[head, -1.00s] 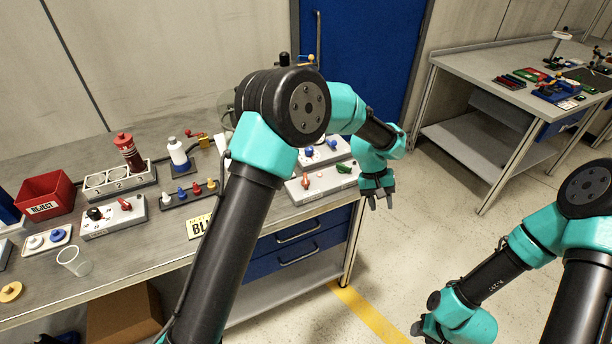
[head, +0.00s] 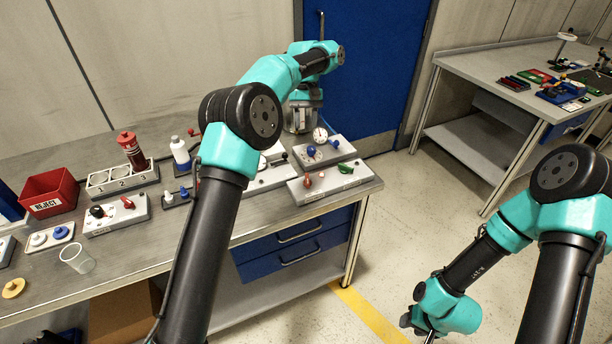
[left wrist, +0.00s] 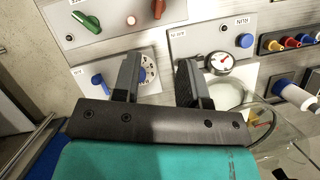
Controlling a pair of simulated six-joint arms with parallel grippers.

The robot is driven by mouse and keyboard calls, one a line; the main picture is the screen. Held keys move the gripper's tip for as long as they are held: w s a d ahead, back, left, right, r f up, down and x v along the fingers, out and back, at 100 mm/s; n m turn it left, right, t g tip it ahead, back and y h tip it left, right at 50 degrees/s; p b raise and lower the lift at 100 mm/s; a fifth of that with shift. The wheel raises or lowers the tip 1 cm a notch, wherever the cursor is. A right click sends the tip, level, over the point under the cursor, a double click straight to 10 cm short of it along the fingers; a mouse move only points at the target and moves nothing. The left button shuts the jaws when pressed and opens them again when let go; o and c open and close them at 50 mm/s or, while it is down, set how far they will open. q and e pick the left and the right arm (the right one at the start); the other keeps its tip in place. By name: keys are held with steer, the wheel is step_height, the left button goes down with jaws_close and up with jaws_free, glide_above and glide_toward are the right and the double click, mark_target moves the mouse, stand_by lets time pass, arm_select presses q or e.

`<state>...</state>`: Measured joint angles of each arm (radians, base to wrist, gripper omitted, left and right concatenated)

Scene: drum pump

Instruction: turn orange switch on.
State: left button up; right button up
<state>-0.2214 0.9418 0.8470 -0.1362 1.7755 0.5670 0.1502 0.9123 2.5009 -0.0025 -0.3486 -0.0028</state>
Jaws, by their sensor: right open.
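The orange switch (head: 307,181) is a small knob on a pale panel (head: 330,183) at the table's right front corner. A small round lamp and a green switch (head: 346,168) share this panel. In the left wrist view the orange switch (left wrist: 158,9) is at the top edge, partly cut off. My left gripper (left wrist: 159,85) is open and empty, above the panels behind the switch's panel, apart from the switch. In the head view its fingers are hard to make out. My right gripper (head: 419,330) is open at the bottom edge, partly cut off, away from the table.
A panel with blue knobs (head: 311,150) and a gauge stands behind the switch panel. A clear glass vessel (left wrist: 262,122) is close to my left gripper. A red bin (head: 50,192) and a cup (head: 77,258) stand at the left. The floor right of the table is free.

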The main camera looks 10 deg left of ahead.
mark_target(308, 178)
arm_select(q)
steer(key=shift+f, duration=0.15)
steer(key=x, duration=1.7)
steer(key=shift+d+f, duration=0.1)
steer(key=shift+c, duration=0.4)
jaws_close()
